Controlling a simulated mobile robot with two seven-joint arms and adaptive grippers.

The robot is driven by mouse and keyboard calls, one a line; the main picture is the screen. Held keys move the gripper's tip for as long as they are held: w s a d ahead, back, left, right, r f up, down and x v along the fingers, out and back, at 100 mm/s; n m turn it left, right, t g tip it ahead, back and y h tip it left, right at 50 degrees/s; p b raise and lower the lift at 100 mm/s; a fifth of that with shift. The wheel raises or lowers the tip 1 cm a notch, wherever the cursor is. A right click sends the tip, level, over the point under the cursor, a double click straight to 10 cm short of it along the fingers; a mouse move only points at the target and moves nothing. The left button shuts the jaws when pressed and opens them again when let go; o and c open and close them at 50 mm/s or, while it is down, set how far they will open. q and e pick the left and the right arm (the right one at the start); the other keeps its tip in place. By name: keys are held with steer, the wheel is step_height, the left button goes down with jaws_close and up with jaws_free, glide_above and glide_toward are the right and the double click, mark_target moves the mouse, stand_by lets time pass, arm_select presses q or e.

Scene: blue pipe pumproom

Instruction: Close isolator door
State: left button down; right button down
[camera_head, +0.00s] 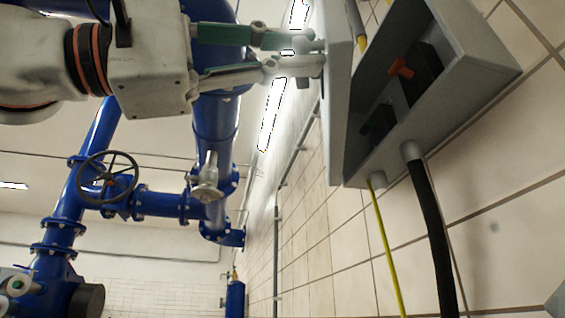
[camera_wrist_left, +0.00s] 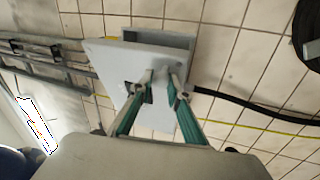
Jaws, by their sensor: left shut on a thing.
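The isolator box (camera_head: 475,45) is a grey wall enclosure, seen tilted at the upper right of the head view. Its grey door (camera_head: 336,130) stands open, swung out from the box. Inside are a black switch body (camera_head: 426,75) and an orange knob (camera_head: 401,68). My left gripper (camera_head: 312,54) reaches in from the left, its green-sided fingers closed on the door handle at the door's outer face. In the left wrist view the fingers (camera_wrist_left: 160,78) meet at the door (camera_wrist_left: 100,62), with the box edge (camera_wrist_left: 160,38) behind. The handle is mostly hidden by the fingers. My right gripper is not seen.
A black cable (camera_head: 429,230) and a yellow-green cable (camera_head: 385,240) leave the box. Blue pipes (camera_head: 213,120) with a black handwheel (camera_head: 108,177) stand left of it. The tiled wall (camera_head: 335,260) carries a thin grey conduit (camera_head: 277,260).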

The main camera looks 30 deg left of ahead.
arm_select(q)
steer(key=shift+s+d, duration=0.15)
steer(key=shift+d, duration=0.1)
steer(key=c, duration=2.2)
jaws_free()
steer(key=shift+c, duration=0.2)
steer(key=o, duration=0.3)
steer(key=shift+s, duration=0.2)
steer(key=shift+w, duration=0.1)
steer(key=shift+a, duration=0.15)
steer(key=v, duration=1.2)
